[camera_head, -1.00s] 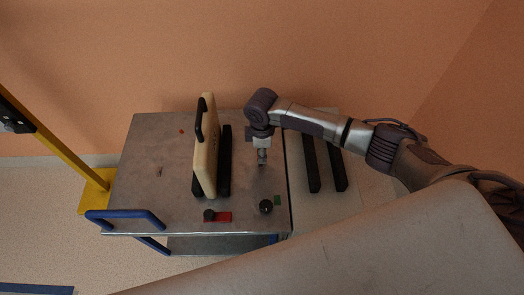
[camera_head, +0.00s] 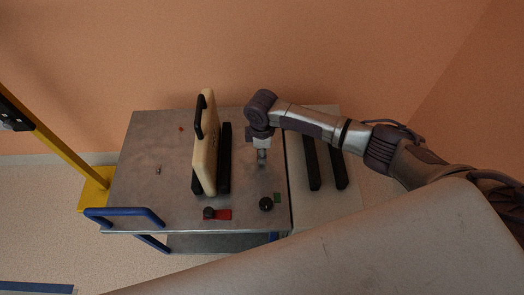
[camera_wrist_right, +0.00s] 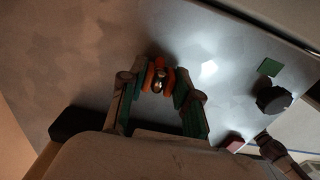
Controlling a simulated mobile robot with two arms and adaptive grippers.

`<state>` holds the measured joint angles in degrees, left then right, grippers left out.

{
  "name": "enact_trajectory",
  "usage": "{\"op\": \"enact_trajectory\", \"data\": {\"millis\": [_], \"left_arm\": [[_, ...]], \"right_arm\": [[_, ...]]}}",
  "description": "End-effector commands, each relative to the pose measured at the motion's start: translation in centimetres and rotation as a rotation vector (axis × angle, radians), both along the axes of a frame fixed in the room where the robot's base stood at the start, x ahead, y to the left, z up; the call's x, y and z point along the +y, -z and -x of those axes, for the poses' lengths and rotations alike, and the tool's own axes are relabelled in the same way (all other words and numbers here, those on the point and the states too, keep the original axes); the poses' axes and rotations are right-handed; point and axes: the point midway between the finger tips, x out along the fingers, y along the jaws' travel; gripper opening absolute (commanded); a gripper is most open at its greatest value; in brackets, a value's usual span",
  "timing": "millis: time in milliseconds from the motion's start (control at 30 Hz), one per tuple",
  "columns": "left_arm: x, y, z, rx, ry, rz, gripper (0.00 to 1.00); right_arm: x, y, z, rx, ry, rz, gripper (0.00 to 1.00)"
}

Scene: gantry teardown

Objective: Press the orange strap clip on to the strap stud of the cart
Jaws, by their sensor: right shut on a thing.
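My right gripper (camera_head: 263,158) points down over the right part of the grey cart top (camera_head: 150,195), to the right of the upright beige panel. In the right wrist view my gripper (camera_wrist_right: 160,84) is closed on the orange strap clip (camera_wrist_right: 149,75), one green-padded finger on each side. A shiny round metal piece (camera_wrist_right: 160,80) shows between the clip's two orange prongs. It may be the strap stud; I cannot tell whether the clip is seated on it or only around it. In the head view the clip is too small to make out. My left gripper is not in view.
The beige panel (camera_head: 206,150) with a black handle stands between black rails (camera_head: 224,160). A black knob (camera_head: 266,204) by a green square and a red block (camera_head: 223,214) are near the front edge. A blue handle (camera_head: 125,213) is at front left. Black rails (camera_head: 311,162) lie right.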

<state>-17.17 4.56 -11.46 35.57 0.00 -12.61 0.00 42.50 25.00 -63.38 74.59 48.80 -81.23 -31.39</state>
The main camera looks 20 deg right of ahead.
Motion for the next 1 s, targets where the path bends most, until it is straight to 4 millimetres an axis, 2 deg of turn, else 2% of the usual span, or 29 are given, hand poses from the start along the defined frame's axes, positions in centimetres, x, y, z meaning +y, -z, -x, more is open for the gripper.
{"op": "enact_trajectory", "data": {"millis": [467,500,633,1000], "left_arm": [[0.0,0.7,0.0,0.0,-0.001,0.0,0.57],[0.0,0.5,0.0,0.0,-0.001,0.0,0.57],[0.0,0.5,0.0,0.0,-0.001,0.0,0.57],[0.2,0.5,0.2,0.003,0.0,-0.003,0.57]], "right_arm": [[0.0,1.1,0.0,0.001,0.001,0.0,0.0],[0.0,1.0,0.0,0.0,0.0,0.0,0.38],[0.0,0.9,0.0,0.0,0.0,0.0,0.6],[0.0,0.5,0.0,0.0,0.0,0.0,0.61]]}}
